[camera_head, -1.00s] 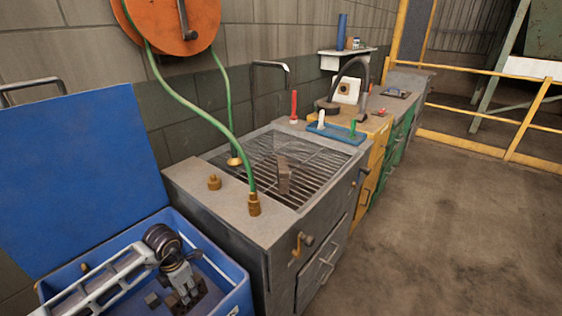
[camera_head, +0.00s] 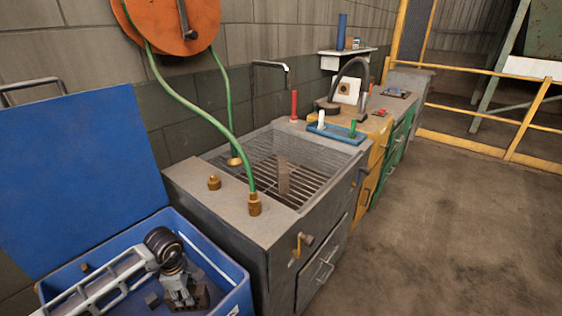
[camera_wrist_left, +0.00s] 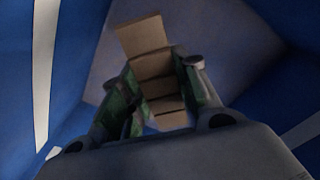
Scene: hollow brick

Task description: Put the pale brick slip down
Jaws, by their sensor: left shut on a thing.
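My left gripper (camera_head: 182,296) is low inside the blue crate (camera_head: 238,283), pointing down. In the left wrist view my left gripper (camera_wrist_left: 160,95) is shut on a tan block, the pale brick slip (camera_wrist_left: 158,87), which shows between the green-lined fingers as several stepped faces. In the head view only a brown part of it (camera_head: 203,298) shows beside the fingers. I cannot tell whether it touches the crate floor. My right gripper is not in view.
The crate's blue lid (camera_head: 75,170) stands open behind. A small grey block (camera_head: 152,299) lies in the crate. A grey tank (camera_head: 225,205) stands to the right, with a brownish piece (camera_head: 283,178) on its wire rack. A green hose hangs over the tank.

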